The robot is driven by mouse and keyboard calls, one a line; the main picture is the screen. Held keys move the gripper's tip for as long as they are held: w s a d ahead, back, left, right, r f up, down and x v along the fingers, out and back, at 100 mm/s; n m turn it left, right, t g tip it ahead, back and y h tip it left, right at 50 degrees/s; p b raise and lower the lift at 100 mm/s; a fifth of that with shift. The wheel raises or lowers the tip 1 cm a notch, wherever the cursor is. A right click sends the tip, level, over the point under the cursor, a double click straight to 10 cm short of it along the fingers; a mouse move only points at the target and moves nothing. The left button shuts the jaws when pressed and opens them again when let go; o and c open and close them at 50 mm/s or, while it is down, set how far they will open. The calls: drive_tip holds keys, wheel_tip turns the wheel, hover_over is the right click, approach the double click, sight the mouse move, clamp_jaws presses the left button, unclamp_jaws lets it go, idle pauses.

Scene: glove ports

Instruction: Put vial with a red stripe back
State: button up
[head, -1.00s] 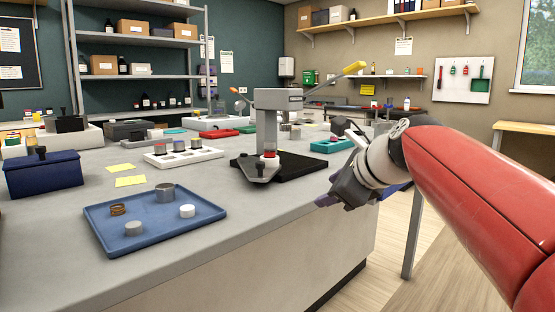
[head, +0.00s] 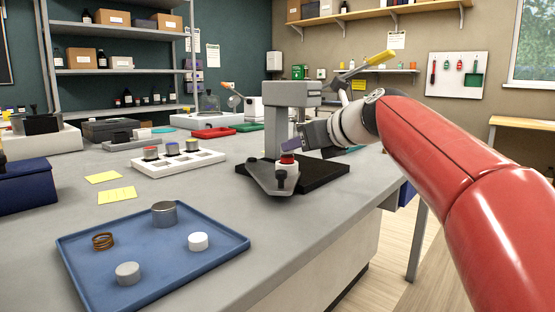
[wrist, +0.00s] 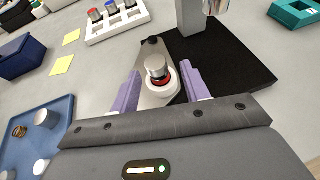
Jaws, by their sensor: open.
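A small vial with a silver top and a red band (wrist: 158,70) stands on the grey base plate of a press (head: 292,110). In the head view this vial (head: 287,166) shows a red band above a pale lower part. My gripper (wrist: 159,82) is open, with its two purple fingers on either side of the vial and a gap visible on both sides. In the head view my gripper (head: 290,148) is low, just right of the vial.
A blue tray (head: 150,280) with a spring, a grey cup and two small caps lies front left. Two yellow notes (head: 117,195) and a dark blue box (head: 25,185) lie behind it. The press column and its yellow-tipped lever (head: 375,60) rise beside my arm.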

sight(287, 160)
drive_tip(key=x, duration=0.7)
drive_tip(key=shift+s+a+f, duration=0.15)
drive_tip(key=shift+s+f, duration=0.05)
drive_tip(key=shift+f, duration=0.05)
clamp_jaws()
